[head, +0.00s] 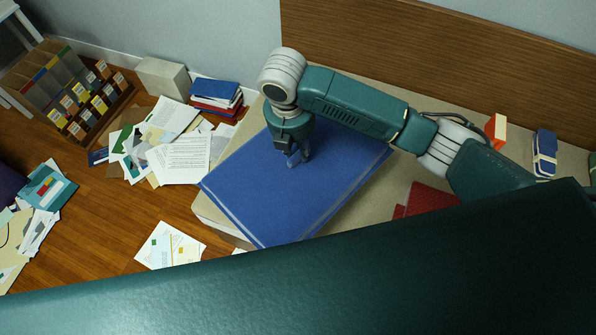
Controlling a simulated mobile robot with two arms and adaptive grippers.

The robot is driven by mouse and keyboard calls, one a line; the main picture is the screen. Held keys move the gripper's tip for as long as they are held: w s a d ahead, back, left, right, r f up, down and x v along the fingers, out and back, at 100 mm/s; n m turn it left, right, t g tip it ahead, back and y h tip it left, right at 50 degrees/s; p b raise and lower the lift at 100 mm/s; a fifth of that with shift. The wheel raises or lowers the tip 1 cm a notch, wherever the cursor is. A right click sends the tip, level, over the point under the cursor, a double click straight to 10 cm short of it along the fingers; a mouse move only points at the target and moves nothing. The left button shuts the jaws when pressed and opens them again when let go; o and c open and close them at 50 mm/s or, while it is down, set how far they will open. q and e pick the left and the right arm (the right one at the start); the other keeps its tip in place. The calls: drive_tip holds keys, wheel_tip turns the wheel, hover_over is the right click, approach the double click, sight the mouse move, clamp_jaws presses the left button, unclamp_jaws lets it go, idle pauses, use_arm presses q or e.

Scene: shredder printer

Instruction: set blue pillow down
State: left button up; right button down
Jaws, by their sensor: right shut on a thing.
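The blue pillow (280,205) looks like a large flat blue rectangle. It lies over the left part of a beige bed-like surface (365,232), and its near corner reaches the surface's front edge. I cannot tell whether it rests fully on the surface or is held slightly above it. My right gripper (296,158) comes down from above and is shut on the pillow near its upper middle. The fingertips are partly hidden by the gripper body. My left gripper is not in view.
A brown wooden headboard (440,55) stands behind. A red item (428,198), an orange-and-white box (496,130) and a strapped blue item (545,152) lie to the right. Papers (180,155), stacked books (216,95), a grey box (162,78) and a file rack (85,100) occupy the floor at left.

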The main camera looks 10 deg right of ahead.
sight(297, 165)
wheel_tip(297, 165, down, 6)
drive_tip(key=shift+f, duration=0.95)
wheel_tip(297, 165, down, 4)
drive_tip(key=shift+r+b, duration=0.25)
drive_tip(key=shift+b, duration=0.05)
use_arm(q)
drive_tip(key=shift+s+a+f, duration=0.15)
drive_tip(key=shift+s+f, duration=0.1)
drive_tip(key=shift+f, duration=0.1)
use_arm(e)
drive_tip(key=shift+f, duration=0.1)
drive_tip(key=c, duration=1.5)
unclamp_jaws()
drive_tip(key=shift+c, duration=0.2)
